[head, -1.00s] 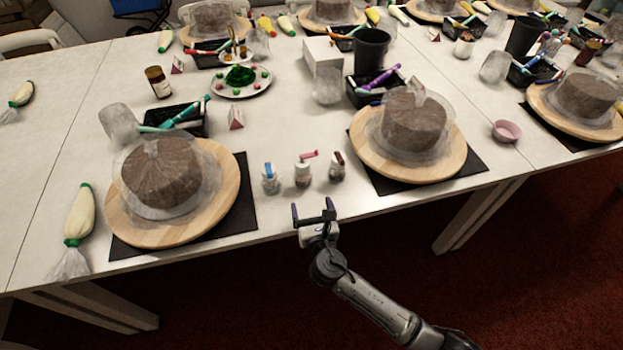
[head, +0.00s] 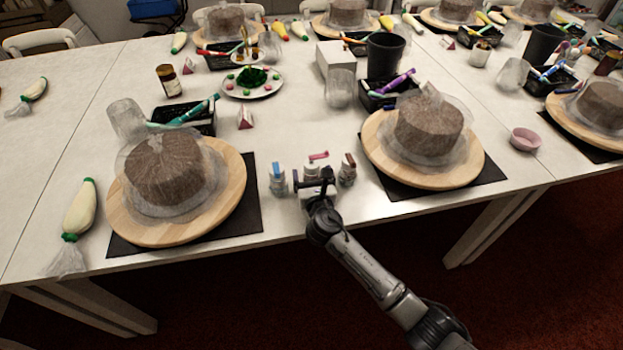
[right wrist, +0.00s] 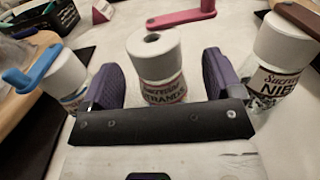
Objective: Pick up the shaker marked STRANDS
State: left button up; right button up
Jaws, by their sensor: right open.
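The shaker marked STRANDS (right wrist: 160,72) has a white lid with a dark hole and a label that reads partly "RANDS". It stands upright on the table, the middle one of three shakers, and shows in the head view (head: 312,170) partly behind my gripper. My right gripper (right wrist: 162,88) is open, its purple-padded fingers either side of this shaker in the wrist view, with gaps visible. The gripper's dark crossbar hides the shaker's lower part. In the head view, the right gripper (head: 316,184) is at the table's front edge. My left gripper is not in view.
A blue-topped shaker (head: 277,178) stands close on the left, and a brown-topped NIBS shaker (right wrist: 280,65) close on the right. A pink lever piece (right wrist: 181,18) shows behind the middle lid. Cake turntables (head: 228,200) (head: 376,150) flank the shakers.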

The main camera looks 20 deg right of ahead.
jog(key=shift+w+d, duration=0.1)
jog(key=shift+w, duration=0.6)
jog(key=c, duration=1.1)
